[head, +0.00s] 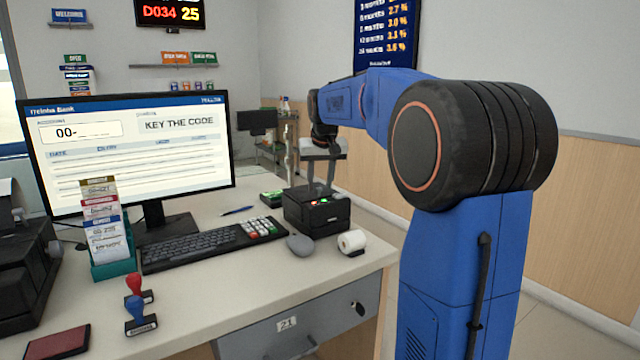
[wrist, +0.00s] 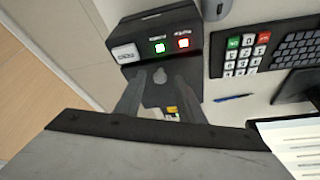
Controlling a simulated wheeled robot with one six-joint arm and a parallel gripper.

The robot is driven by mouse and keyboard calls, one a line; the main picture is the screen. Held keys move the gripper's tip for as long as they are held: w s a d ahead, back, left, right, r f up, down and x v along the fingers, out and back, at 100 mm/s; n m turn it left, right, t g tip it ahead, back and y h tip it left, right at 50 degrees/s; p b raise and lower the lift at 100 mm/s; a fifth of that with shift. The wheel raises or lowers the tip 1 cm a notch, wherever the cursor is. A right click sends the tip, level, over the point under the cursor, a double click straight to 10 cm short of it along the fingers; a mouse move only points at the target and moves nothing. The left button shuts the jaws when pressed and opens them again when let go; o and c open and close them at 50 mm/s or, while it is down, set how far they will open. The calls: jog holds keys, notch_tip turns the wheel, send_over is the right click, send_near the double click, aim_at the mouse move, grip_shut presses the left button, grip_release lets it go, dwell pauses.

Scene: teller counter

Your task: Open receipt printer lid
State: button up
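The receipt printer (head: 318,212) is a black box on the counter, right of the keyboard. Its lid looks closed. In the wrist view the printer (wrist: 190,28) shows a green-lit button, a red-lit button and a white label. A small grey rounded tab (wrist: 158,77) stands out on its dark top. My gripper (head: 322,190) points down over the printer, with its fingertips close to the top. In the wrist view my gripper (wrist: 159,80) is open, with one finger on each side of the tab. I cannot tell whether the fingers touch it.
A grey mouse (head: 300,245) and a paper roll (head: 351,242) lie in front of the printer. The keyboard (head: 190,249), keypad (head: 259,229) and monitor (head: 130,150) stand to its left. A blue pen (head: 237,211) lies behind the keypad. The counter's right edge is near.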

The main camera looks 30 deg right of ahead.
grip_shut()
jog(key=shift+w+g, duration=0.1)
jog(key=shift+g, duration=0.2)
